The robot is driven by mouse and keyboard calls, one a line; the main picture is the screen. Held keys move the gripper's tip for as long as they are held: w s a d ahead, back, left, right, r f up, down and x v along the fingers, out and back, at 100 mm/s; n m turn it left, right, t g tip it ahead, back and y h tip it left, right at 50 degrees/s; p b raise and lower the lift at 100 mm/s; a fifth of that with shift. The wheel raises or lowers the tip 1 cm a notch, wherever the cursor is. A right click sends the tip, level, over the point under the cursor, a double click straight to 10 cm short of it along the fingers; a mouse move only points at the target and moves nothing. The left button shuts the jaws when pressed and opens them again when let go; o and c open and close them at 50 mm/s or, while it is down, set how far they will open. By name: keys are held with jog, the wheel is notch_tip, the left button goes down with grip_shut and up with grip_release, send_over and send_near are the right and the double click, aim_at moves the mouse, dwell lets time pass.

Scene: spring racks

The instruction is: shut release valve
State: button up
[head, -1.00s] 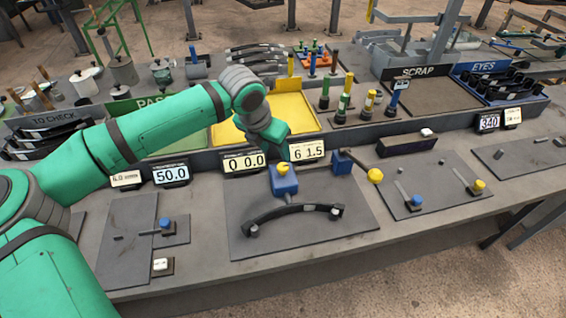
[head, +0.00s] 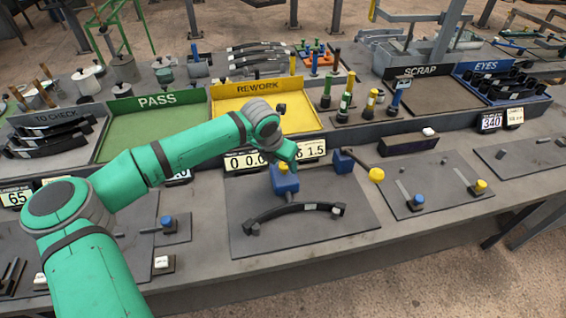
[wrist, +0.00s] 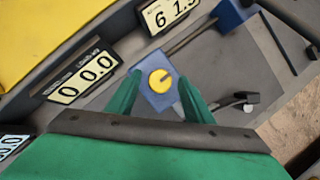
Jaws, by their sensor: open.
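A round yellow knob with a dark slot mark (wrist: 160,81) sits on top of a blue block (wrist: 159,101); I take this knob to be the release valve. In the head view the blue block (head: 285,184) stands behind a black curved leaf spring (head: 290,211), and the knob is mostly hidden by my gripper (head: 286,154). In the wrist view my gripper (wrist: 160,76) is open, with its green fingers on either side of the knob. I cannot tell whether they touch it.
A yellow-ball lever (head: 376,174) extends from another blue block (head: 343,160) on the right. Number displays (head: 246,161) stand just behind. The yellow rework tray (head: 300,108) lies beyond. The plate's front right (head: 355,222) is bare.

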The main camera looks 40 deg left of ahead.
jog(key=c, duration=1)
jog(key=shift+m, duration=0.3)
jog(key=m+h, duration=0.1)
jog(key=m, duration=0.3)
jog(key=shift+a+h, duration=0.2)
jog(key=shift+h, duration=0.2)
jog(key=m, duration=0.2)
jog(key=m+g+h, duration=0.1)
jog(key=m, duration=0.1)
jog(key=shift+w+a+m+h, duration=0.1)
jog(key=shift+w+m+h, duration=0.05)
jog(key=shift+m+h, duration=0.2)
jog(key=m, duration=0.2)
jog(key=m+g+h, duration=0.1)
jog(key=m, duration=0.1)
jog(key=shift+w+a+m+g, duration=0.1)
jog(key=shift+m+g, duration=0.15)
jog(key=shift+g, duration=0.05)
jog(key=shift+w+m+g+h, duration=0.15)
jog(key=shift+m+g, duration=0.25)
jog(key=shift+m, duration=0.65)
jog(key=shift+s+m+g+h, duration=0.1)
jog(key=shift+m+g, duration=0.3)
jog(key=shift+m, duration=0.65)
